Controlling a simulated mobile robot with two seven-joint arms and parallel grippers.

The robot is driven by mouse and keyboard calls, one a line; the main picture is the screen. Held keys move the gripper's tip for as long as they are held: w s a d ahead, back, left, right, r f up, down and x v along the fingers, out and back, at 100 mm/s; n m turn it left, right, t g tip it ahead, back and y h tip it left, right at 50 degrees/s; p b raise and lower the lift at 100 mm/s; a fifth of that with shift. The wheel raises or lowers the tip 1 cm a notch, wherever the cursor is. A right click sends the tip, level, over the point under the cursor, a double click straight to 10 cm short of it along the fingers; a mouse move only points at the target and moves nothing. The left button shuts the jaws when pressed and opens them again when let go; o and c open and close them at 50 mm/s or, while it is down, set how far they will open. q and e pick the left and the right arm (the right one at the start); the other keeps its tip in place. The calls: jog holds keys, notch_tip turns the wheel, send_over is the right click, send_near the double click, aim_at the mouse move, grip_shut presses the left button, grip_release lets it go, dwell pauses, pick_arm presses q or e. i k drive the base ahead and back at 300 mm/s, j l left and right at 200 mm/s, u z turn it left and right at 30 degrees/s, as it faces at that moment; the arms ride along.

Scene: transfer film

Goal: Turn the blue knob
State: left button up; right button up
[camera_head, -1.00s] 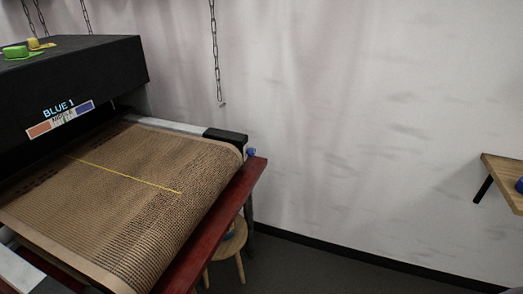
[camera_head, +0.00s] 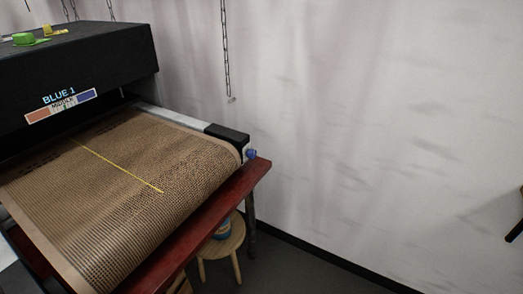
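A small blue knob (camera_head: 251,154) sits at the end of the conveyor machine's side rail, just below its black end block (camera_head: 227,134). The machine has a black hood (camera_head: 80,65) with a display label (camera_head: 62,104) reading "BLUE 1" above an orange and blue panel. A brown mesh belt (camera_head: 120,190) with a yellow line runs out from under the hood. Neither of my grippers shows in the head view. Which way the knob points is too small to tell.
The machine stands on a red table (camera_head: 225,200). A wooden stool (camera_head: 224,238) with a blue item is partly under it. A chain (camera_head: 225,60) hangs by the white wall (camera_head: 390,120). Dark floor (camera_head: 290,270) right of the table is clear.

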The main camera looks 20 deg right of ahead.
aim_at(251, 153)
jog(key=i+l, duration=0.1)
jog(key=l, duration=0.2)
jog(key=i+l, duration=0.1)
jog(key=l, duration=0.15)
jog(key=i+l+u, duration=0.1)
jog(key=l, duration=0.2)
jog(key=i+l, duration=0.6)
jog(key=l, duration=0.15)
